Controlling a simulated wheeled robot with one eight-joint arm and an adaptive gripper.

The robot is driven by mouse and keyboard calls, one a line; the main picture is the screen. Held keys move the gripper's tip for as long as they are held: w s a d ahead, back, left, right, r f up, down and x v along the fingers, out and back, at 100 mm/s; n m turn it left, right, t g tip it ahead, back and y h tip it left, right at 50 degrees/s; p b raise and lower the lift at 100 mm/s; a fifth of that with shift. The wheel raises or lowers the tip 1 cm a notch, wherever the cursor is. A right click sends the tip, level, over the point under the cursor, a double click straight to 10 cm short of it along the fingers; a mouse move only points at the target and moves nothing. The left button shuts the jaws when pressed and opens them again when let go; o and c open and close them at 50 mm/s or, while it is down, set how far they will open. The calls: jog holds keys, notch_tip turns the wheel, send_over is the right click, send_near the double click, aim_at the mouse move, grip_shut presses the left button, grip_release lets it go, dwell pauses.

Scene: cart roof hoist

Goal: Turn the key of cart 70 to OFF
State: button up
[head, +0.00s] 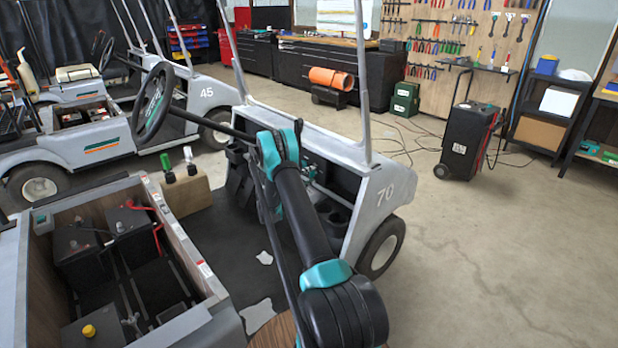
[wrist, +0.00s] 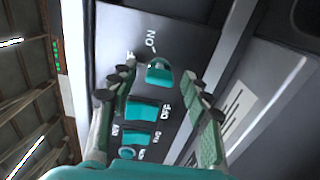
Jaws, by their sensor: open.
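Cart 70 (head: 372,200) is grey with its number on the front cowl. My arm reaches across it to the dash, and hides the key and most of my gripper in the head view. In the wrist view, the teal key (wrist: 158,74) sits on a grey dash panel (wrist: 105,40). An ON label (wrist: 150,41) is just above the key; a label ending in F (wrist: 130,56) is partly covered by a finger. My gripper (wrist: 160,82) is open, its fingers on either side of the key. Whether either finger touches it, I cannot tell.
Below the key are a teal switch (wrist: 147,110) marked OFF and another teal switch (wrist: 137,135). The steering wheel (head: 153,105) and roof posts stand near my arm. An open battery bay (head: 95,250) is at left.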

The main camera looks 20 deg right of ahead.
jog(key=shift+a, duration=0.1)
jog(key=v, duration=1.1)
jog(key=shift+s+a, duration=0.15)
jog(key=shift+a, duration=0.25)
